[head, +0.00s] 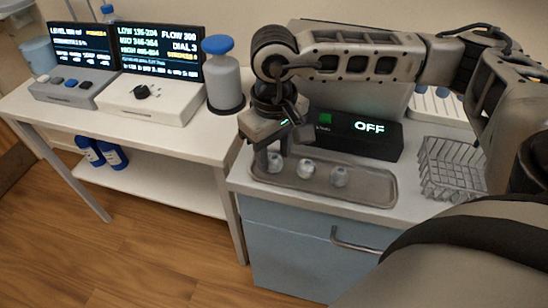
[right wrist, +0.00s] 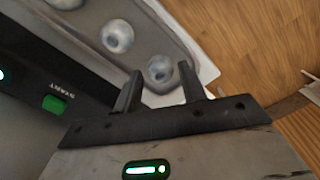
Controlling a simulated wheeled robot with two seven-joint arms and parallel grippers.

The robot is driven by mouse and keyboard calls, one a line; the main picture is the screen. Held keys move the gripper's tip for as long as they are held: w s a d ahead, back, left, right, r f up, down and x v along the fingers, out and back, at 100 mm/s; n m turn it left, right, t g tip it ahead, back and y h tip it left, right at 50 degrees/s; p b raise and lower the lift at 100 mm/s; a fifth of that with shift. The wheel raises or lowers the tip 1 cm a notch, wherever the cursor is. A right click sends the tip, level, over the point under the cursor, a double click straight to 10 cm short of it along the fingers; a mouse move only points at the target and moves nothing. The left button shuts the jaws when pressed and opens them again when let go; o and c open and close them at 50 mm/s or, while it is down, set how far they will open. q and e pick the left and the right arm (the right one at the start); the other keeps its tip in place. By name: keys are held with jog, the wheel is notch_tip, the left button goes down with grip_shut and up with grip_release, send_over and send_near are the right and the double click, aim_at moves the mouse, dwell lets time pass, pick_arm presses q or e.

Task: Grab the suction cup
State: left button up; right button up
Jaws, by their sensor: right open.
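Three small round whitish cups, which look like suction cups, sit in a row on a shallow grey metal tray (head: 375,187): a left one (head: 274,163), a middle one (head: 305,168) and a right one (head: 340,176). My right gripper (head: 272,152) points down over the tray's left end, at the left cup. In the right wrist view my open fingers (right wrist: 158,88) stand on either side of the nearest cup (right wrist: 160,68), which appears just beyond the tips. Contact cannot be told. Another cup (right wrist: 117,37) lies farther up the tray. My left gripper is not in view.
A black box with an "OFF" display (head: 355,135) stands behind the tray. A wire basket (head: 450,168) is to its right. A blue-capped bottle (head: 223,75) and control boxes with screens (head: 160,50) stand on the left table. The blue cabinet (head: 300,245) has a handle in front.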

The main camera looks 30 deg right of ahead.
jog(key=shift+f, duration=0.5)
jog(key=shift+c, duration=0.3)
jog(key=c, duration=0.7)
jog(key=shift+o, duration=0.2)
jog(key=shift+r, duration=0.15)
